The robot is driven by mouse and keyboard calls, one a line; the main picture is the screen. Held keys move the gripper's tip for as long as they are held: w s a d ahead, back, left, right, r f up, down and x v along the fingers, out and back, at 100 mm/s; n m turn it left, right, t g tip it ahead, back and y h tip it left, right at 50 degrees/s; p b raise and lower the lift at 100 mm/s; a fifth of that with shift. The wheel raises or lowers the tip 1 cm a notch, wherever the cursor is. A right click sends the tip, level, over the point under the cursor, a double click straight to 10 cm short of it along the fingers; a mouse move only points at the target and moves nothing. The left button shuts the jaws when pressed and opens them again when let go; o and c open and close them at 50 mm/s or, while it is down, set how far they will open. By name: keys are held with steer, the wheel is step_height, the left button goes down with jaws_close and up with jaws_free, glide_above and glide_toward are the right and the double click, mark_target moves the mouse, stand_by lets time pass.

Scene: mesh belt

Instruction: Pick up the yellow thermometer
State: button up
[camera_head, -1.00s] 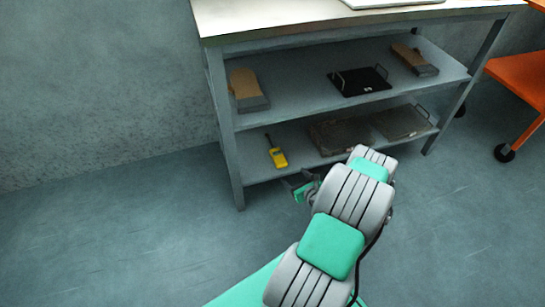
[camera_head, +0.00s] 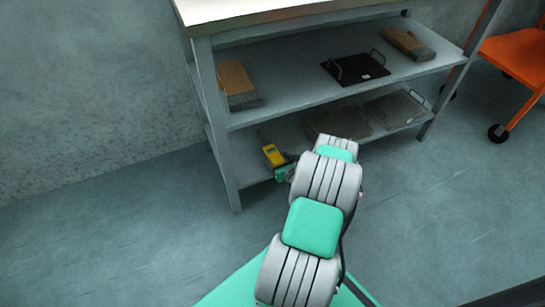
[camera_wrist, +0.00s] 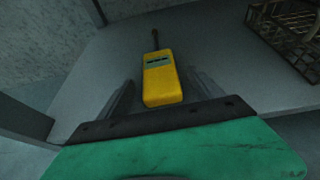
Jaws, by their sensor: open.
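The yellow thermometer (camera_head: 272,155) lies on the lowest shelf of the metal rack, near its left end. In the wrist view the thermometer (camera_wrist: 161,80) has a small display and a dark probe pointing away from me. My gripper (camera_wrist: 163,90) is open, with one finger on each side of the thermometer's near end. I cannot tell whether the fingers touch it. In the head view my gripper (camera_head: 283,168) is at the shelf's front edge, mostly hidden behind my arm, and covers the thermometer's near end.
Wire-handled trays (camera_head: 394,108) lie further right on the same lowest shelf (camera_head: 246,166). The middle shelf (camera_head: 290,95) above holds a black tray (camera_head: 355,68) and two brown-grey items. A rack leg (camera_head: 223,165) stands left of my gripper. An orange cart (camera_head: 515,55) is at the right.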

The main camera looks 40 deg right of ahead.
steer(key=c, duration=1.6)
